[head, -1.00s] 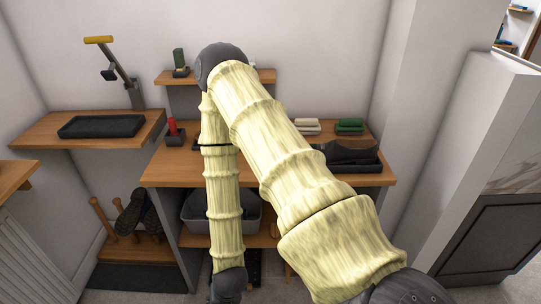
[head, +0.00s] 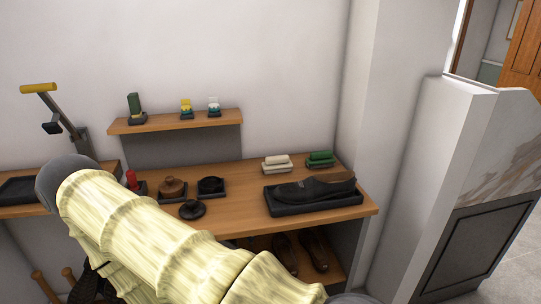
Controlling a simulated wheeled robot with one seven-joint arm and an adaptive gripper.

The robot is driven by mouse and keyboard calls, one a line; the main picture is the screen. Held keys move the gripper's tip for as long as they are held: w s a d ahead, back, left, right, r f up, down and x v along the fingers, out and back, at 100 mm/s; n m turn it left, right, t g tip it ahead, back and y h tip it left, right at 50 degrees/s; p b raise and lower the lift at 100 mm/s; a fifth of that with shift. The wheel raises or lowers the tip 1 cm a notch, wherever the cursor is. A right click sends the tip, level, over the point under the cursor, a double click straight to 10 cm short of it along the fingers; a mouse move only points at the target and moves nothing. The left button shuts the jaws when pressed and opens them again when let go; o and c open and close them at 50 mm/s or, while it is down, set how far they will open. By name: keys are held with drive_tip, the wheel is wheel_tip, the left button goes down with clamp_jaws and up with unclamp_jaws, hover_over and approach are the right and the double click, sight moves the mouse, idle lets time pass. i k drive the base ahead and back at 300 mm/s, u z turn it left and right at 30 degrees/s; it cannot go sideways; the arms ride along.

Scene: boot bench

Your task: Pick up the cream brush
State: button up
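A cream-coloured block-like thing (head: 277,164) lies at the back of the wooden bench top in the head view. It looks like two stacked pieces; I cannot tell whether it is a brush or a folded cloth. On small dark trays further left are a brown round thing with a knob (head: 172,185) and a dark round thing (head: 210,185). Another dark round thing (head: 192,209) lies in front of them. Any of these may be a brush; the view is too small to tell. My gripper is out of view, and my arm covers the lower left.
A dark shoe (head: 315,187) lies in a black tray (head: 290,209) at right. A green block-like thing (head: 320,158) is behind it. A narrow shelf (head: 225,126) above holds several small upright items. More shoes (head: 300,252) stand below. The bench (head: 240,220) is bare at front centre.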

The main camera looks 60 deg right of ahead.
sight(276, 164)
drive_tip(key=z, duration=0.05)
drive_tip(key=i, duration=0.15)
drive_tip(key=z, duration=2.05)
